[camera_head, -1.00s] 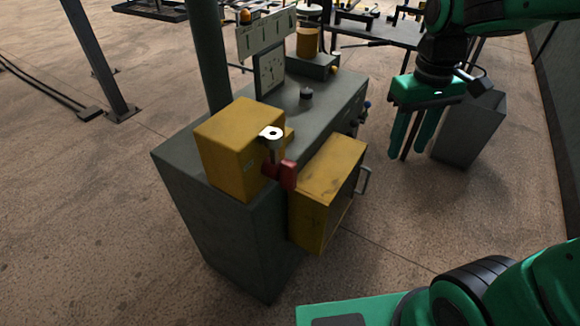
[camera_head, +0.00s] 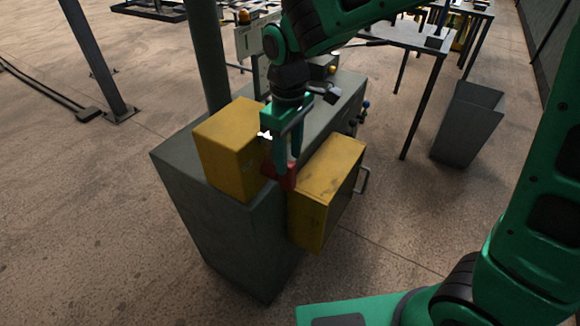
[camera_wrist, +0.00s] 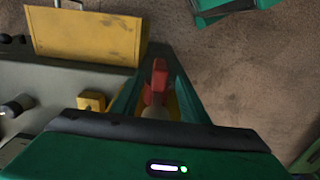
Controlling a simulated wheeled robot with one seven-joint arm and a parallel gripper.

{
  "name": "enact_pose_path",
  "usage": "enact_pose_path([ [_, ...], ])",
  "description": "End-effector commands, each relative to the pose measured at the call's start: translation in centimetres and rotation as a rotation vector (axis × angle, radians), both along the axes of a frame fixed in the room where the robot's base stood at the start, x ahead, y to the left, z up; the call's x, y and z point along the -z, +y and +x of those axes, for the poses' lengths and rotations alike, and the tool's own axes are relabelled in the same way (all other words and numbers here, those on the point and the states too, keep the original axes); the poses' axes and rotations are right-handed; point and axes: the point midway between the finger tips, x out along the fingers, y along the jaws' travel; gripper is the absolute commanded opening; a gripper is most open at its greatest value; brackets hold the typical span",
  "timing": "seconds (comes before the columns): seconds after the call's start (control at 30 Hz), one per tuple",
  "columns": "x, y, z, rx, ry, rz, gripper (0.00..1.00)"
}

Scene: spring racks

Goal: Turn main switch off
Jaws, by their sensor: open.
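The main switch shows as a red handle (camera_head: 284,180) on the right side of a yellow box (camera_head: 229,145) on the grey cabinet (camera_head: 212,225). A white marker plate (camera_head: 264,135) above the handle is partly hidden by my gripper. My gripper (camera_head: 288,165) points down at the handle and is open, with its fingers astride it. In the wrist view, the red handle (camera_wrist: 157,82) lies between the two green fingers (camera_wrist: 156,95). I cannot tell whether either finger touches it. The handle's upper part is hidden in the head view.
A second yellow box (camera_head: 328,190) with a metal pull handle juts from the cabinet close to the red handle's right. A green-grey post (camera_head: 206,55) stands behind the first box. A grey bin (camera_head: 467,125) stands on the floor at right. The floor in front is clear.

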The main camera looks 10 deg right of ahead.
Motion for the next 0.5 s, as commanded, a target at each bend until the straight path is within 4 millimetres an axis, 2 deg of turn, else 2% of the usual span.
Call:
enact_pose_path([
  [0.03, 1.0, 0.0, -0.1, 0.0, 0.005, -0.003, 0.41],
  [0.2, 3.3, 0.0, -0.1, 0.0, 0.003, -0.003, 0.41],
  [0.5, 4.7, 0.0, 0.0, 0.001, 0.0, 0.0, 0.41],
])
